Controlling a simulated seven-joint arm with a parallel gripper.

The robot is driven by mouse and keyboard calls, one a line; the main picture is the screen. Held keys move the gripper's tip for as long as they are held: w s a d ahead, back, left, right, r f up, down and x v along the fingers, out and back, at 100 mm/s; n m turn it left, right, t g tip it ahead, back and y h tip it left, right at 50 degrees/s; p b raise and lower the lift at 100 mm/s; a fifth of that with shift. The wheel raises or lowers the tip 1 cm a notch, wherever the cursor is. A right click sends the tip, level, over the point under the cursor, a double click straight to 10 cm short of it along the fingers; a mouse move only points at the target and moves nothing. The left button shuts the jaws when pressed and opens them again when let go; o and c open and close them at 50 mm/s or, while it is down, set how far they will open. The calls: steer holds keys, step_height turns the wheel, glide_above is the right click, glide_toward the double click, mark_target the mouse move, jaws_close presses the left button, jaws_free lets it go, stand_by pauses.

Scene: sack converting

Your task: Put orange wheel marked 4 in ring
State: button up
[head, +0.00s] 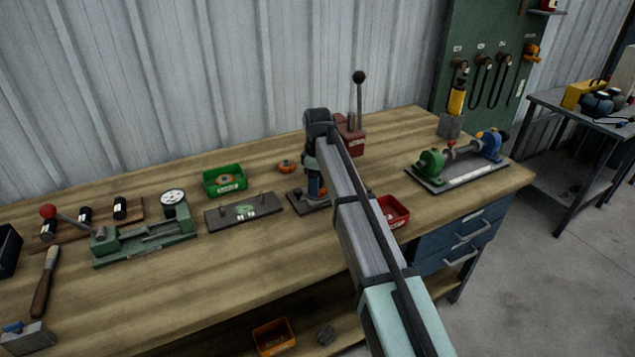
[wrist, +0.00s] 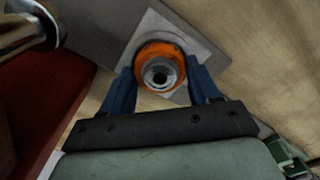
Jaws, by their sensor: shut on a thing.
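My gripper (wrist: 160,80) is shut on an orange wheel (wrist: 160,51) with a grey hub and dark centre hole. In the head view my gripper (head: 318,190) points down over a dark base plate (head: 298,204), with a bit of orange at its fingertips. In the wrist view the wheel is over a pale grey square plate (wrist: 200,35). I cannot tell whether the wheel touches it. No ring can be made out; the wheel and fingers cover the middle of the plate. The number on the wheel cannot be read.
A red press (head: 352,141) with an upright lever stands close behind my gripper. Another orange wheel (head: 287,166) lies on the bench. A green bin (head: 241,172) and a flat plate with pegs (head: 218,216) are left; a red bin (head: 405,218) is right.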

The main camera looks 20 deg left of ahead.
steer(key=shift+f, duration=0.1)
steer(key=o, duration=1.2)
step_height(320, 180, up, 12)
steer(key=shift+r, duration=0.1)
